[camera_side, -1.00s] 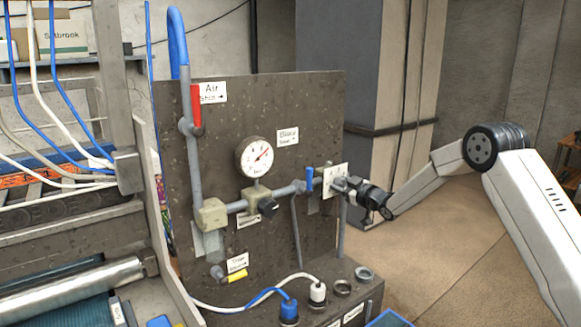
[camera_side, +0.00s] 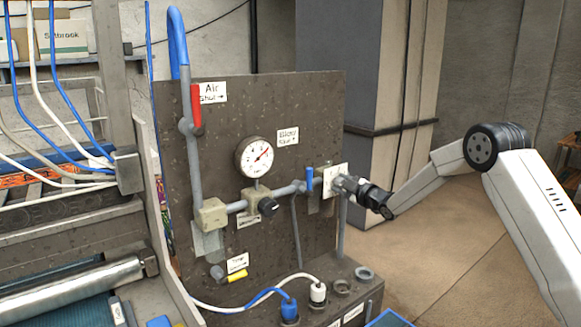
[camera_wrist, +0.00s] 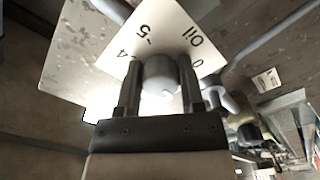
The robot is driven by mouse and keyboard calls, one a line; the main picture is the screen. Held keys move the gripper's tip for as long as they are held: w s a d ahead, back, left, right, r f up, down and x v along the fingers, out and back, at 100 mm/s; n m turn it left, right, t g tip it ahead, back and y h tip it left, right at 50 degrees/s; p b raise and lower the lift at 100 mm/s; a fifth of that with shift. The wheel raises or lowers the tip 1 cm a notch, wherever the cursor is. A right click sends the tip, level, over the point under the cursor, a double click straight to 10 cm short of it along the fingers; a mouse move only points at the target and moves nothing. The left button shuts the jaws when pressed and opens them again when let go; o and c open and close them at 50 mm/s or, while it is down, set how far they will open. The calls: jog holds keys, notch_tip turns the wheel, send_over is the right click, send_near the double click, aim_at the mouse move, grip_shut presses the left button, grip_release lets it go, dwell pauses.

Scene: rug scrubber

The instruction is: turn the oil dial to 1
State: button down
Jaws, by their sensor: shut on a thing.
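The oil dial has a white square plate (camera_wrist: 92,45) lettered "Oil", with 0, 4 and 5 readable in the wrist view. Its round grey knob (camera_wrist: 160,75) stands between my two fingers. My gripper (camera_wrist: 160,88) is shut on the knob, one finger on each side. In the side view the white plate (camera_side: 331,185) is at the right edge of the dark panel, and my gripper (camera_side: 348,184) reaches it from the right. The other numbers are hidden or out of frame, and I cannot tell where the knob points.
The dark panel (camera_side: 240,120) carries a pressure gauge (camera_side: 254,157), a black knob (camera_side: 268,207), a red lever (camera_side: 196,108) and a yellow lever (camera_side: 237,276). A blue lever (camera_side: 309,179) on the pipe is close left of the oil plate. Open floor lies to the right.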

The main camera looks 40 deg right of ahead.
jog(key=shift+c, duration=1.1)
grip_release()
jog(key=shift+s, duration=0.2)
jog(key=s, duration=0.7)
jog(key=shift+s, duration=0.25)
jog(key=s, duration=0.9)
